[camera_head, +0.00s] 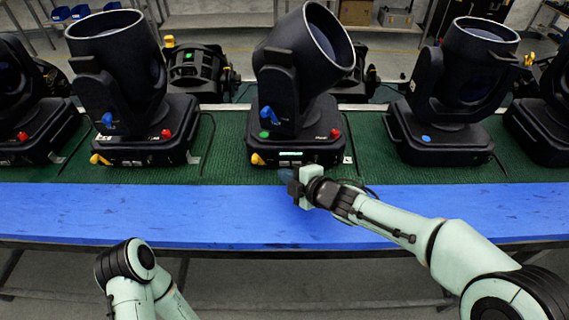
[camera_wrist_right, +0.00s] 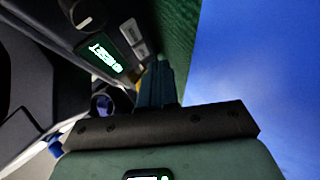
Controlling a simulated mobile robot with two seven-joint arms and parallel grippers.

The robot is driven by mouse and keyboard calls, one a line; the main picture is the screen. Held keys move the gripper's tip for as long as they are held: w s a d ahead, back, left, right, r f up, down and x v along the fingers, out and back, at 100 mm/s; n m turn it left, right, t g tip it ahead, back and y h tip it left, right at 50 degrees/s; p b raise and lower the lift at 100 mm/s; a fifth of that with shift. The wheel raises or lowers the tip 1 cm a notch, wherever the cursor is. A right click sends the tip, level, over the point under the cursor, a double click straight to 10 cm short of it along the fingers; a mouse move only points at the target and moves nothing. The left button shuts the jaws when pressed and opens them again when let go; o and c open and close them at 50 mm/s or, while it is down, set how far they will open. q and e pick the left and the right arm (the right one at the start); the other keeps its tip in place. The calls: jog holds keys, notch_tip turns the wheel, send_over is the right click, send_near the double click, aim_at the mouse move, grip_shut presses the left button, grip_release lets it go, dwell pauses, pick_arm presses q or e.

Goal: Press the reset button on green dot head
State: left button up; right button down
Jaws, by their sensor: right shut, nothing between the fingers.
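The green dot head (camera_head: 298,70) is the black moving head in the middle, marked with a green dot (camera_head: 265,134). A lit green display (camera_head: 290,154) is on its base front. In the right wrist view the lit display (camera_wrist_right: 103,55) shows text that seems to read RESET, with small pale buttons (camera_wrist_right: 131,32) beside it. I cannot tell which is the reset button. My right gripper (camera_head: 285,175) is shut and empty, just in front of the base below the display. In the wrist view its fingertips (camera_wrist_right: 164,66) are near the buttons; contact cannot be told. My left gripper is out of view.
A head with a blue dot (camera_head: 426,139) stands to the right, and another head (camera_head: 118,70) stands to the left. They stand on a green mat (camera_head: 225,135). A blue strip (camera_head: 120,210) along the table's front edge is clear.

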dwell(0.4)
jog(key=shift+w+p, duration=0.35)
jog(key=shift+w, duration=0.1)
jog(key=shift+w, duration=0.35)
dwell(0.5)
jog(key=shift+s, duration=0.1)
jog(key=shift+s+b, duration=0.3)
jog(key=shift+s, duration=0.45)
